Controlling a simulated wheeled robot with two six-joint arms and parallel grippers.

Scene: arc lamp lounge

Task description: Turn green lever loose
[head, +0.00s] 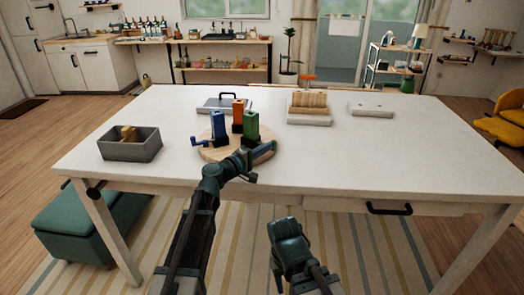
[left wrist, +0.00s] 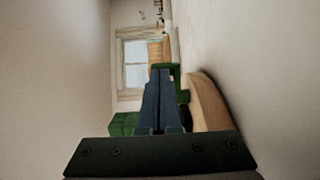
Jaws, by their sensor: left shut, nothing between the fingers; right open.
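A round wooden board (head: 212,154) on the white table carries a blue, an orange and a green block. The green block (head: 251,126) stands at the board's right side, and green parts (left wrist: 125,123) show on both sides of my fingers in the left wrist view. The green lever is hard to tell apart from my gripper. My left gripper (head: 250,163) is shut and empty, in front of the green block; I cannot tell whether it touches. Its fingers (left wrist: 160,100) show closed together. My right gripper (head: 287,245) is open and empty, low before the table.
The blue block (head: 218,127) has a lever at its left, and the orange block (head: 238,115) stands behind. A grey bin (head: 130,148) sits at the left. The table's right half is clear.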

